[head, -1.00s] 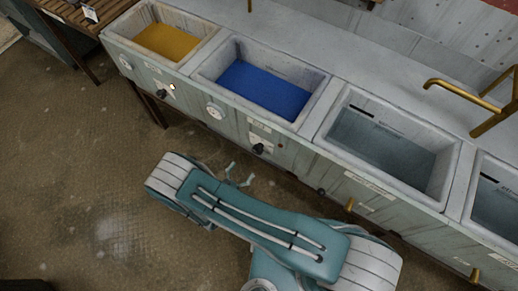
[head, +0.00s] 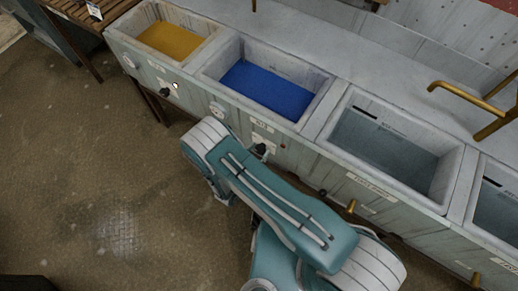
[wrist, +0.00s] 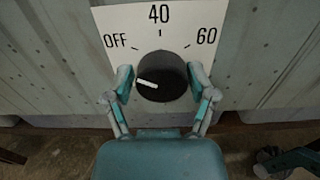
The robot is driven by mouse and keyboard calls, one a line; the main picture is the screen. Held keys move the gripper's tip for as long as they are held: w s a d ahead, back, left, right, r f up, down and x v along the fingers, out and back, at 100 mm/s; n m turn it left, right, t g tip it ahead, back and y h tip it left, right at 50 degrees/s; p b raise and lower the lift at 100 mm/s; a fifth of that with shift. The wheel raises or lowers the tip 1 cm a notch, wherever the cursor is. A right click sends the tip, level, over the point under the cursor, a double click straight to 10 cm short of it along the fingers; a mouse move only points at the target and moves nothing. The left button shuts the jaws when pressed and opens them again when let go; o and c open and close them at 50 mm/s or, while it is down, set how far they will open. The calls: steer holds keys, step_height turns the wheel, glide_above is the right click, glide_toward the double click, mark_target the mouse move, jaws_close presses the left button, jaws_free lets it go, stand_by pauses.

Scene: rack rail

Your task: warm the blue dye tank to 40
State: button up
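The blue dye tank (head: 265,88) is an open basin of blue liquid, second from the left in the row. Its black heat knob (head: 261,149) sits on the front panel below it. In the wrist view the knob (wrist: 161,82) is on a white plate (wrist: 182,20) marked OFF, 40 and 60. Its white pointer points left, on the OFF side, away from 40 at the top. My gripper (wrist: 163,84) is open, with one finger at each side of the knob; I cannot tell whether they touch it. In the head view my arm hides the gripper.
A yellow tank (head: 169,38) with its own knob (head: 165,92) is at the left. Two tanks with grey-looking interiors (head: 385,145) are at the right. A brass spout (head: 460,93) reaches over the right side. The floor at the left is clear.

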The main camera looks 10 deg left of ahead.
steer(key=c, duration=0.4)
steer(key=shift+m, duration=0.5)
steer(key=m, duration=0.4)
steer(key=shift+m, duration=0.4)
steer(key=m, duration=0.6)
steer(key=shift+d, duration=0.1)
steer(key=o, duration=1.1)
steer(key=shift+o, duration=0.2)
